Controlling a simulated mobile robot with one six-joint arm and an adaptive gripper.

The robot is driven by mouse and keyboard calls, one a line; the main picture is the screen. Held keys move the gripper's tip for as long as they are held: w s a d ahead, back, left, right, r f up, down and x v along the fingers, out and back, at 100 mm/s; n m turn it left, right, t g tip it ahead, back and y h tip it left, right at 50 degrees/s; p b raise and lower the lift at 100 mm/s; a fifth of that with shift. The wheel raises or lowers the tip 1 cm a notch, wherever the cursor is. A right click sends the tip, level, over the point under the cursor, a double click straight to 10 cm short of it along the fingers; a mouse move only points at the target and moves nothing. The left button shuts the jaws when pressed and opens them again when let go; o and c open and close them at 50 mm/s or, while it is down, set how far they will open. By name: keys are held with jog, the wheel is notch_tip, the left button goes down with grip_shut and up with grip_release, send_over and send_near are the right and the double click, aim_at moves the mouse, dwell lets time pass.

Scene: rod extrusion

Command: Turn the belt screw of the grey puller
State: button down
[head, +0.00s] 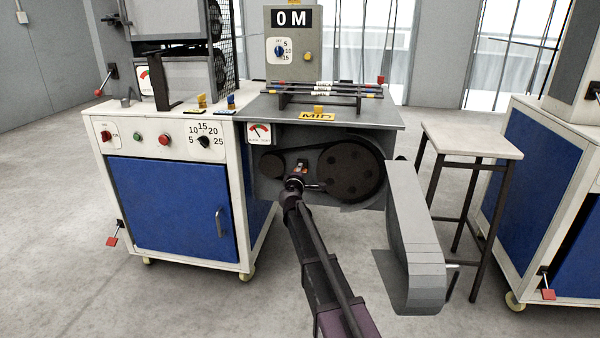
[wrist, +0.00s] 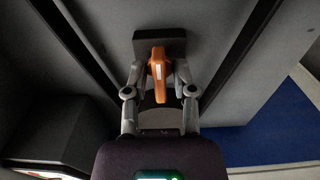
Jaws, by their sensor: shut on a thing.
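The grey puller (head: 385,118) stands in the middle of the head view, with its belt and pulleys (head: 350,172) exposed on the front. The belt screw is an orange grip (wrist: 158,70) on a dark block (wrist: 185,45) between the two belt runs in the wrist view. A small orange part of it shows in the head view (head: 301,167). My gripper (wrist: 160,75) is shut on the orange grip, one finger on each side. In the head view my gripper (head: 296,182) reaches the belt area from below and hides most of the screw.
A grey belt cover (head: 415,240) hangs open to the right of the pulleys, close to my arm. A stool (head: 470,143) stands farther right. The white and blue cabinet (head: 170,200) is on the left. A dial gauge (head: 259,132) sits above the small pulley.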

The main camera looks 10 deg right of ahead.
jog(key=c, duration=0.7)
grip_release()
jog(key=shift+v, duration=5.95)
